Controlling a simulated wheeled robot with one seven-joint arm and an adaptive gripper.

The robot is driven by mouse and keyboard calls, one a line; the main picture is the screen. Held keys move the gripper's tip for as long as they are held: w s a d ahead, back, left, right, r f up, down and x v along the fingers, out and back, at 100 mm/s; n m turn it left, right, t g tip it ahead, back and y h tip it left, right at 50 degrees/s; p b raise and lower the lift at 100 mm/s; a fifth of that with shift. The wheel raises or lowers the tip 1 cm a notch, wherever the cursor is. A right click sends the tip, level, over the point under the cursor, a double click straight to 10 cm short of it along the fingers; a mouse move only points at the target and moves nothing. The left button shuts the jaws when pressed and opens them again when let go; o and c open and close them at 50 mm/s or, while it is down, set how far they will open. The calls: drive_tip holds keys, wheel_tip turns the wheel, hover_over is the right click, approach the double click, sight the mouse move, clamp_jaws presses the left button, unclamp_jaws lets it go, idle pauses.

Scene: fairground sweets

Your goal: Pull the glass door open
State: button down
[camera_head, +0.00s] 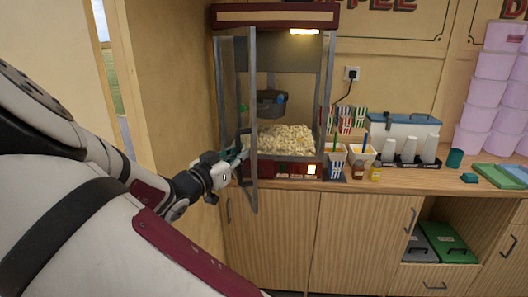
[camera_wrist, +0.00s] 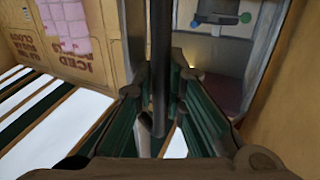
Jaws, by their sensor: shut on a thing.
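The popcorn machine (camera_head: 272,16) stands on the counter at the left, with popcorn (camera_head: 285,139) heaped inside under a dark kettle (camera_head: 268,101). Its glass door has a grey metal frame (camera_head: 252,110). The free edge stands out from the cabinet and its lower end hangs below the counter edge, so the door is partly open. My gripper (camera_head: 238,155) is at the door's dark handle, left of that edge. In the wrist view my gripper (camera_wrist: 160,90) is shut on the dark handle bar (camera_wrist: 161,45), which runs between both fingers.
Pink tubs (camera_head: 485,95) are stacked at the far right. A wall (camera_head: 175,80) is close on the left. Cupboards (camera_head: 362,235) are below the counter.

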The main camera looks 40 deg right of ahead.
drive_tip(key=w+a+m+g+b, duration=0.1)
drive_tip(key=w+a+g, duration=0.1)
drive_tip(key=a, duration=0.5)
drive_tip(key=shift+w+a+h, duration=0.15)
drive_tip(key=shift+w+h, duration=0.25)
drive_tip(key=shift+w, duration=0.3)
drive_tip(key=c, duration=1.6)
unclamp_jaws()
drive_tip(key=shift+c, duration=0.2)
drive_tip(key=v, duration=1.2)
